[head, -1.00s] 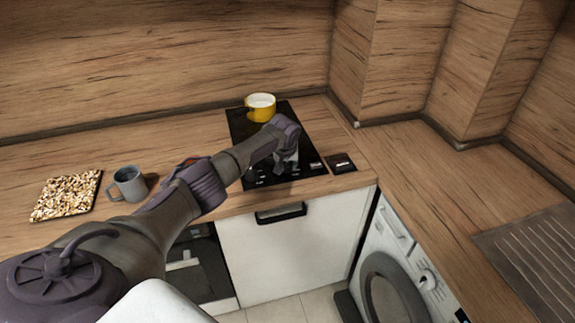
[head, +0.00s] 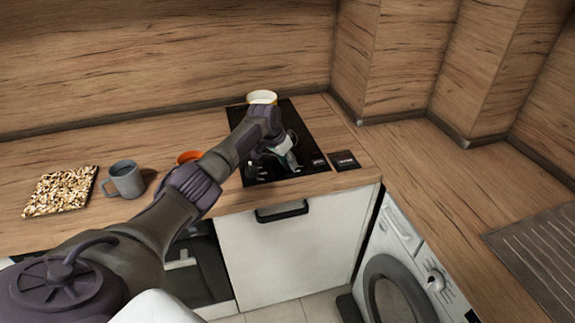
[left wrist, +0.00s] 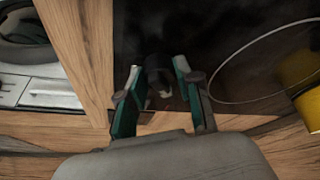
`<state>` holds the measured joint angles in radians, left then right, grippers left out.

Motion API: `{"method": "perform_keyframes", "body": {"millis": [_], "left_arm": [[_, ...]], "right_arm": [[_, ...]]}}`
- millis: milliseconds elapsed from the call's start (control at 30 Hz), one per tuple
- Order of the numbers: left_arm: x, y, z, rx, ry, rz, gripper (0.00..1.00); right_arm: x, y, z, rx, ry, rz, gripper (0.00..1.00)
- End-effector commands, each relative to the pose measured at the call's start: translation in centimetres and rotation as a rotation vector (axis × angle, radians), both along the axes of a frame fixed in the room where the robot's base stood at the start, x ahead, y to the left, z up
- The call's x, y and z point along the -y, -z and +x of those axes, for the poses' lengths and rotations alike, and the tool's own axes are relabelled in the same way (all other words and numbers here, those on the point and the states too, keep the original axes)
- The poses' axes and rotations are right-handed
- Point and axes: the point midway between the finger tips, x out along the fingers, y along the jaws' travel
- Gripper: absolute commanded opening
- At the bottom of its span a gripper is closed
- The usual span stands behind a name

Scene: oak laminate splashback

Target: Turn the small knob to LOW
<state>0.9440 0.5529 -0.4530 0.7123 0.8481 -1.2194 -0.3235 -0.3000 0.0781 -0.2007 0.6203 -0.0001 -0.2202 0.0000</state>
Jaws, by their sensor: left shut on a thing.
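The black cooktop (head: 300,140) is set in the wooden counter. My left gripper (head: 284,157) is low over its front right part. In the left wrist view the two green-lined fingers (left wrist: 158,72) stand on either side of a small dark knob (left wrist: 156,68) with a pale mark at its lower edge, and are shut on it. The head view hides this knob behind the gripper. Other dark knobs (head: 252,172) show faintly to the left along the cooktop's front. I cannot read any LOW marking. My right gripper is not in view.
An orange item (head: 189,156), a grey mug (head: 125,179) and a speckled board (head: 60,191) are on the left counter. A small dark panel (head: 345,160) lies right of the cooktop.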

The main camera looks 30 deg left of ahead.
Motion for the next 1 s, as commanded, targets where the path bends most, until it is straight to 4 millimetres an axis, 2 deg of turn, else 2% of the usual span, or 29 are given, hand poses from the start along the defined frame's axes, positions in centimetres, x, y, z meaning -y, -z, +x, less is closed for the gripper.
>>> {"method": "perform_keyframes", "body": {"millis": [167,633,667,800,1000], "left_arm": [[-0.06,0.09,0.00,-0.001,0.041,0.000,0.00],[-0.05,0.00,-0.01,-0.002,0.056,0.001,0.00],[-0.05,0.00,-0.01,-0.002,0.056,0.001,0.35],[-0.05,0.00,-0.01,-0.001,0.056,0.001,0.59],[-0.05,-0.01,0.00,-0.001,0.056,0.001,0.59]], "right_arm": [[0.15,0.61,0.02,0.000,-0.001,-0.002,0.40],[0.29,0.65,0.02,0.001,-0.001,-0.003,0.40],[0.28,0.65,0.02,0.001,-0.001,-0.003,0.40],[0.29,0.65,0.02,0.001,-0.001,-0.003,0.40],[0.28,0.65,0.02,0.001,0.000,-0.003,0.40]]}}
